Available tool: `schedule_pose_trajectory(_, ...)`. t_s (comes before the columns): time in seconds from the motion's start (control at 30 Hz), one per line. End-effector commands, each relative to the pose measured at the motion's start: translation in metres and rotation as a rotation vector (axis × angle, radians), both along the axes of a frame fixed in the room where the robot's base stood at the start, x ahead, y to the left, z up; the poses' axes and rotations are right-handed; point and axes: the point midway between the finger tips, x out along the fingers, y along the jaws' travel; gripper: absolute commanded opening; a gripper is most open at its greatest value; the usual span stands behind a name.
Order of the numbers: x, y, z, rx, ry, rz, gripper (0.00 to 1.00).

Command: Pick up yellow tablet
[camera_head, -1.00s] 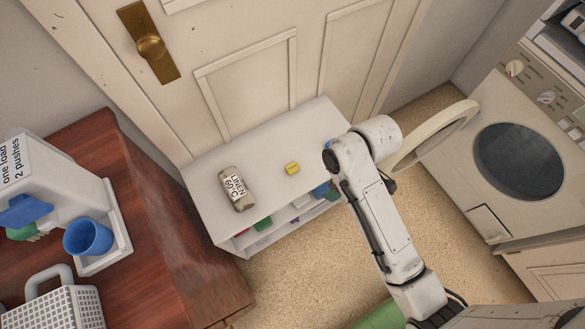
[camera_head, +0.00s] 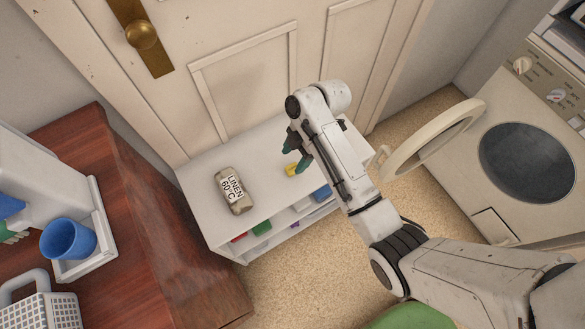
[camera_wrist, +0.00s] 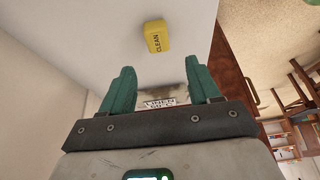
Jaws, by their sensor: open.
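The yellow tablet (camera_head: 291,170) lies on the white top of a low shelf unit (camera_head: 205,187), right of the linen jar.
A door (camera_head: 235,60) rises behind the unit. A wooden dresser (camera_head: 150,230) is at left, a washing machine (camera_head: 527,160) with its door open at right.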

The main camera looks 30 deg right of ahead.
Motion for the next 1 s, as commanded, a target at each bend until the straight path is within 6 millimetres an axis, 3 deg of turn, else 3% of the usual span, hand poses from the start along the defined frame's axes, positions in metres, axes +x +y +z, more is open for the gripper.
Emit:
schedule_pose_trajectory(0.43,0.0,0.012,-0.048,-0.001,0.001,-0.001,0.62)
schedule_pose_trajectory(0.77,0.0,0.015,-0.054,-0.001,-0.001,-0.001,0.62)
schedule_pose_trajectory(1.0,0.0,0.014,-0.054,-0.001,-0.001,-0.001,0.39)
